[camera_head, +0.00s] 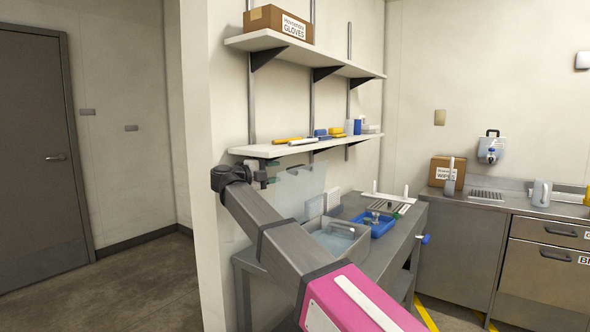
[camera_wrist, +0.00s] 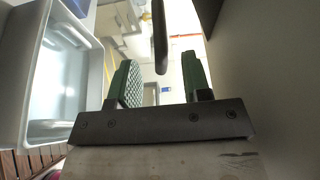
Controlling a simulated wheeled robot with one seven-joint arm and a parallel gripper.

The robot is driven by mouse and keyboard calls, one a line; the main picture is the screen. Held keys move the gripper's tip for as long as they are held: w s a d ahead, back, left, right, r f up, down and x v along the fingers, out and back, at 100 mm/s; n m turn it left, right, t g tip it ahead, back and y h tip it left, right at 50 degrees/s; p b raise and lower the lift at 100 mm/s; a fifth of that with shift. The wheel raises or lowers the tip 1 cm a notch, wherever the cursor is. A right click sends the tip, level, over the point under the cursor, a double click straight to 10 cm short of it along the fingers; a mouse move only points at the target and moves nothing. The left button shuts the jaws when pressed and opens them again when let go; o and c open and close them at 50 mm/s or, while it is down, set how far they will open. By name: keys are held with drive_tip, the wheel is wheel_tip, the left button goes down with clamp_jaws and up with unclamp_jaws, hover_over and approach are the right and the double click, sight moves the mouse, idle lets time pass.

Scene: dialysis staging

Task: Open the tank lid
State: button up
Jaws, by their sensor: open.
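The tank (camera_head: 363,244) is a grey open-topped basin on the steel bench, with pale liquid visible inside. A clear panel (camera_head: 302,192), which looks like its lid, stands nearly upright at the tank's far left side. My gripper (camera_head: 270,174) is beside the panel's upper left edge. In the wrist view my gripper (camera_wrist: 158,66) is open, with green pads apart. A dark rounded bar (camera_wrist: 160,38) shows between the fingers, apart from both pads; I cannot tell whether it is the lid's handle. The tank's pale inside (camera_wrist: 62,85) fills the left of the wrist view.
A blue tray (camera_head: 381,228) sits right of the tank on the bench. A lower shelf (camera_head: 262,151) with several small items hangs just above my gripper, and a wall edge stands close to its left. Floor to the left is clear.

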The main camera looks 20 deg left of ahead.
drive_tip(key=shift+x, duration=3.75)
drive_tip(key=shift+a, duration=0.1)
clamp_jaws()
